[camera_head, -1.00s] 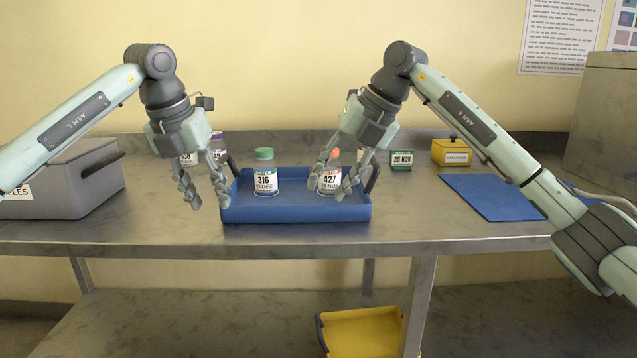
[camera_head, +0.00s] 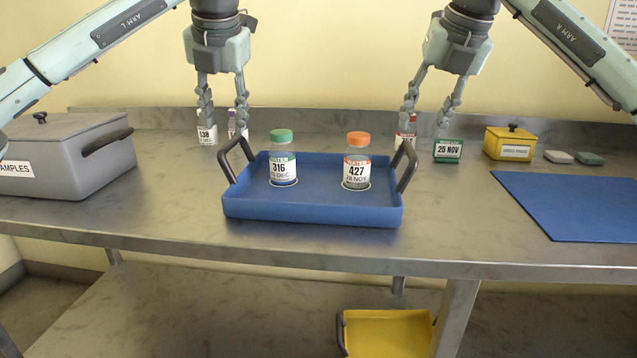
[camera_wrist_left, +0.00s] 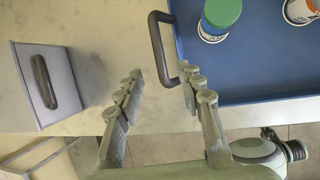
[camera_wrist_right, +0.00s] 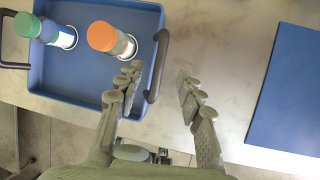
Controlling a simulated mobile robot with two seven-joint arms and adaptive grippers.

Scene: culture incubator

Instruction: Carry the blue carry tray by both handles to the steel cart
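The blue carry tray (camera_head: 318,208) sits on the steel bench with a dark handle at each end. The left handle (camera_head: 235,158) and right handle (camera_head: 406,166) stand up. A green-capped bottle (camera_head: 283,160) and an orange-capped bottle (camera_head: 356,162) stand in the tray. My left gripper (camera_head: 223,138) is open and empty, above and behind the left handle; the left wrist view (camera_wrist_left: 160,92) shows the handle just beyond its fingertips. My right gripper (camera_head: 424,130) is open and empty above the right handle, which lies beyond its fingers in the right wrist view (camera_wrist_right: 157,66). I see no steel cart.
A grey lidded box (camera_head: 70,160) stands left of the tray. Small bottles, a green label block (camera_head: 448,150) and a yellow box (camera_head: 510,144) stand at the back. A blue mat (camera_head: 580,205) lies right. A yellow bin (camera_head: 388,335) sits below. Bench before the tray is clear.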

